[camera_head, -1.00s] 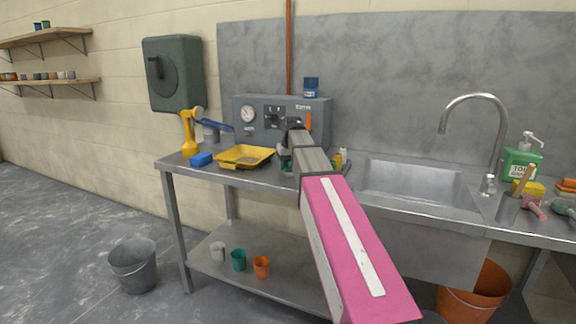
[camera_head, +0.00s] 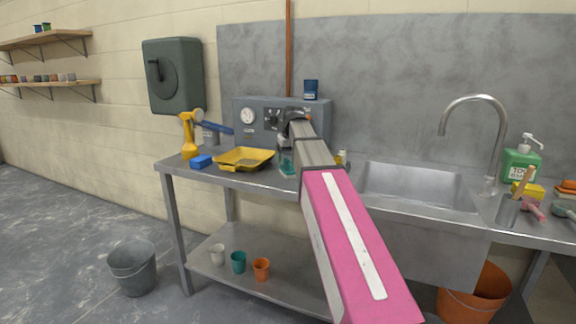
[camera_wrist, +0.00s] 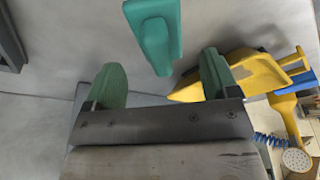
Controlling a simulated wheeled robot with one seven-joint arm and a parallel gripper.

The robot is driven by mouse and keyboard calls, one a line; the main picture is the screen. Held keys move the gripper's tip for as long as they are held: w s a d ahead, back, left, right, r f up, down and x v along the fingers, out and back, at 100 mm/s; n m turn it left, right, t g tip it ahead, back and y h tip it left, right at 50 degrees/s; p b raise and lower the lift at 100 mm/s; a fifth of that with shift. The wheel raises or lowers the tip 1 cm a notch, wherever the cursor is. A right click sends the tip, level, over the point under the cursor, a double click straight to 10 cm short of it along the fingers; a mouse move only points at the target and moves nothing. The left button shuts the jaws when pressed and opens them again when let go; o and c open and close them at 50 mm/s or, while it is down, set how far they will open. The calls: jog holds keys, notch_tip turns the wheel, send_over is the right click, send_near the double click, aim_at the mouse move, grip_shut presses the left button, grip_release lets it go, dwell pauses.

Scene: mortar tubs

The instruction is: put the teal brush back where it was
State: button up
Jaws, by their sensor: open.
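The teal brush (camera_wrist: 155,38) shows at the top of the wrist view as a teal block with a raised part. It stands apart from my fingers. In the head view the teal brush (camera_head: 288,165) is on the steel bench (camera_head: 262,179), just right of the yellow tray. My gripper (camera_wrist: 162,78) is open and empty, its two green finger pads spread apart. In the head view my gripper (camera_head: 287,138) is above the brush, partly hidden by my own arm.
A grey gauge box (camera_head: 249,129) is behind, with a blue tin (camera_head: 311,90) on top. The sink (camera_head: 414,187) lies to the right.

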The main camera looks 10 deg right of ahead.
jog(key=v, duration=0.7)
jog(key=shift+r, duration=0.15)
